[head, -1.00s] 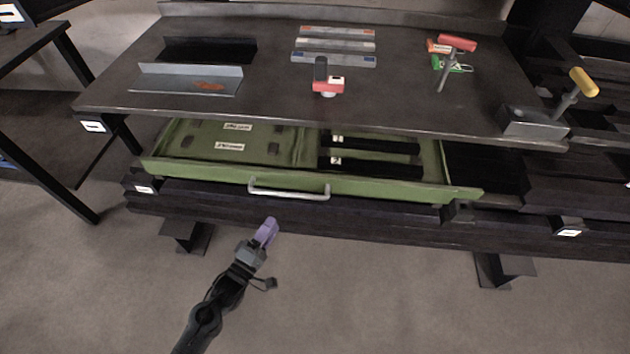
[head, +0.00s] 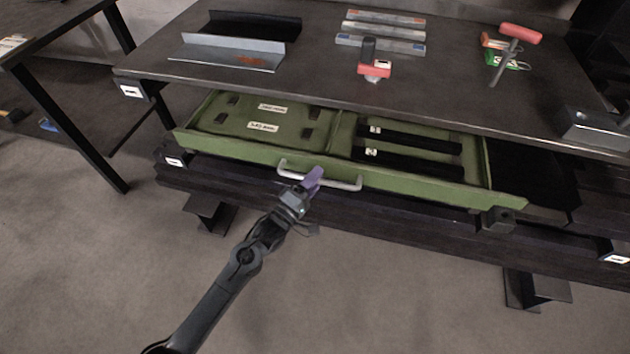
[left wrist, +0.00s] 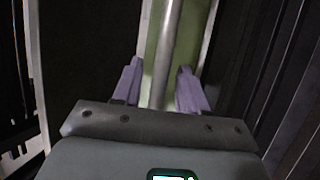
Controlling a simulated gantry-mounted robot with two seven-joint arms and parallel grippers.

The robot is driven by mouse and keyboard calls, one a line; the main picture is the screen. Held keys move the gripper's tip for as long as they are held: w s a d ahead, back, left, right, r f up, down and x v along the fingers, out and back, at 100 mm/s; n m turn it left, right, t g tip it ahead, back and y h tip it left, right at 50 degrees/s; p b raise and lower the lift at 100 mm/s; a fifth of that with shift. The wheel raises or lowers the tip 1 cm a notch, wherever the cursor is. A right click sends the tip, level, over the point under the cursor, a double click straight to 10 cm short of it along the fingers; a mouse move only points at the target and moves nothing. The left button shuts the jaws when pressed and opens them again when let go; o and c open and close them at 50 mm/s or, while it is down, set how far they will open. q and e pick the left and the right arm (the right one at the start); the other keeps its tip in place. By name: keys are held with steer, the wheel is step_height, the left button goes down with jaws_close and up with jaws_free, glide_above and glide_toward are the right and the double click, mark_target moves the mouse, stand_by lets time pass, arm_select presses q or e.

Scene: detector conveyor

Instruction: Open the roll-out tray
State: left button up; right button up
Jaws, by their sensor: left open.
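The green roll-out tray (head: 400,180) sits partly out from under the dark workbench top, with its inside showing. A pale bar handle (head: 345,183) runs along its front. My left gripper (head: 314,180) is at the left part of the handle, its purple fingers overlapping it in the head view. In the left wrist view the handle (left wrist: 166,50) runs between the two open purple fingers (left wrist: 160,88), with the green tray front (left wrist: 190,45) behind it. Whether a finger touches the bar cannot be told. My right gripper is not in view.
The bench top (head: 290,80) overhangs the tray. On it lie grey angle channels (head: 228,55), a red-and-black tool (head: 375,68) and a red-handled tool (head: 520,35). A dark table (head: 60,90) stands at left. The floor in front is clear.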

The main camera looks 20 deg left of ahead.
arm_select(q)
steer(key=shift+w+d, duration=0.1)
steer(key=shift+w, duration=0.05)
jaws_close()
stand_by(0.4)
